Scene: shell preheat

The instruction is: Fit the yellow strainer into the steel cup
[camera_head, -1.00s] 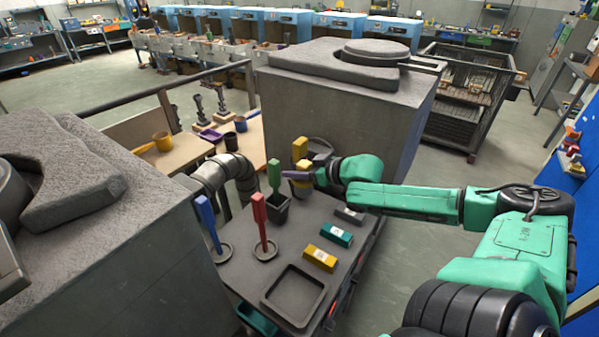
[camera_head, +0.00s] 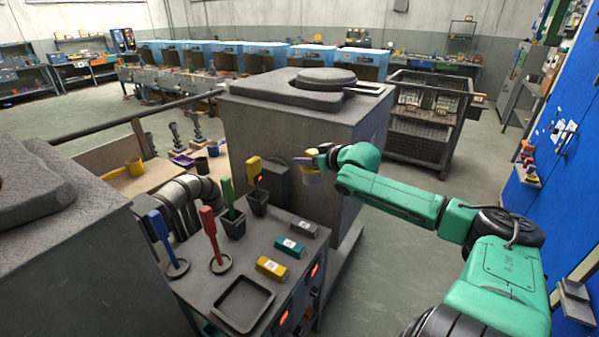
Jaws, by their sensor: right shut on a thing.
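A yellow cup-shaped thing with a long handle (camera_head: 134,167), which may be the yellow strainer, lies on the wooden bench at left. A dark cup (camera_head: 212,148) stands farther right on that bench; I cannot tell whether it is the steel cup. My left gripper is not in view.
A dark cart (camera_head: 205,268) carries blue (camera_head: 159,226), red (camera_head: 208,222), green (camera_head: 226,193) and yellow (camera_head: 254,168) handled tools, small blocks (camera_head: 272,267) and an empty square tray (camera_head: 243,305). A large grey block (camera_head: 300,120) stands behind it. Open floor lies at right.

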